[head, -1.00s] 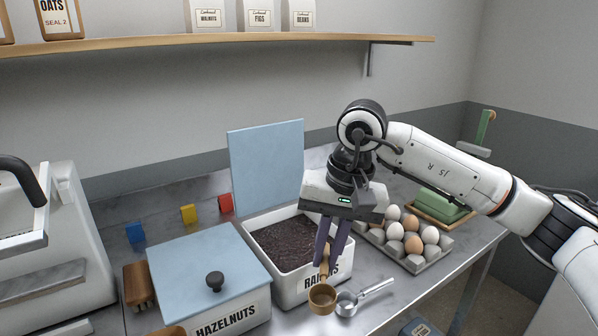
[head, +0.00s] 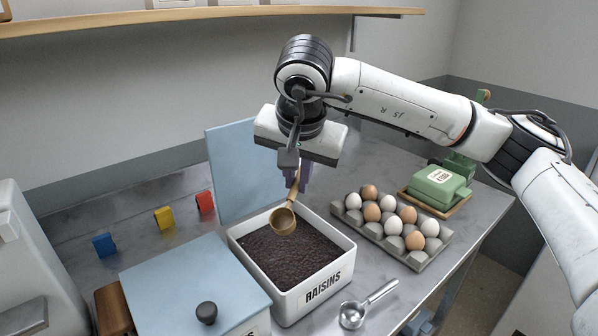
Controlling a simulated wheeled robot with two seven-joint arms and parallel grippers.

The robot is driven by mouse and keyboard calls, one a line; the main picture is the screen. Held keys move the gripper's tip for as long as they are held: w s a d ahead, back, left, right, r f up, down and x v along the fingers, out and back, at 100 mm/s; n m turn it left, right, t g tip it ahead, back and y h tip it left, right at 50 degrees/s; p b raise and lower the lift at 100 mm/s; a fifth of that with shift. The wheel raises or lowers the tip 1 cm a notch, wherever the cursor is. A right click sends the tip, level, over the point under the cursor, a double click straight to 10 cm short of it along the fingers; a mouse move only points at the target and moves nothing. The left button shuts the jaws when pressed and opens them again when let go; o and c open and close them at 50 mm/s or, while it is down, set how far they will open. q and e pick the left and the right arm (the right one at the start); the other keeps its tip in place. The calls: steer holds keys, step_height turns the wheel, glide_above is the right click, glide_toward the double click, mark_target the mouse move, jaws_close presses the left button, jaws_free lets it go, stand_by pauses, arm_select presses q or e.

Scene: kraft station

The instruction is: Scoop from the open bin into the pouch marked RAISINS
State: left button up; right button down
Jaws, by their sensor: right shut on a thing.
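My right gripper (head: 298,178) is shut on the handle of a wooden scoop (head: 283,220). The scoop hangs with its bowl down, above the open bin marked RAISINS (head: 322,292). The white bin holds dark raisins (head: 285,256), and its blue lid (head: 245,172) stands upright behind it. I cannot tell whether the scoop bowl holds anything. No pouch marked RAISINS shows in this view. My left gripper is not in view.
A closed HAZELNUTS bin with a blue lid (head: 190,283) stands left of the open bin. A metal scoop (head: 366,303) lies in front. A shelf (head: 220,14) runs above.

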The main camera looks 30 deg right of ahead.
steer(key=shift+s+a+f+t+h, duration=0.2)
steer(key=shift+s+a+t+h, duration=0.1)
steer(key=shift+a+t+h, duration=0.3)
steer(key=shift+d+f+h, duration=0.15)
steer(key=shift+f+h, duration=0.1)
steer(key=shift+h, duration=0.05)
step_height(320, 180, down, 10)
steer(key=b, duration=0.4)
steer(key=shift+f, duration=0.2)
steer(key=r+p, duration=0.1)
steer(key=r, duration=0.1)
steer(key=d+r+g+y+p, duration=0.1)
steer(key=r, duration=0.2)
steer(key=w+r+y+p, duration=0.1)
steer(key=r+p, duration=0.1)
steer(key=r, duration=0.1)
steer(key=shift+d+g, duration=0.15)
steer(key=shift+g, duration=0.15)
steer(key=shift+w+d+r+g+y, duration=0.2)
steer(key=shift+r+g+y, duration=0.3)
steer(key=shift+r, duration=0.4)
steer(key=shift+w+d+r+g+y, duration=0.1)
steer(key=shift+d+r+g+y, duration=0.15)
steer(key=shift+r+y, duration=0.5)
steer(key=shift+r, duration=0.35)
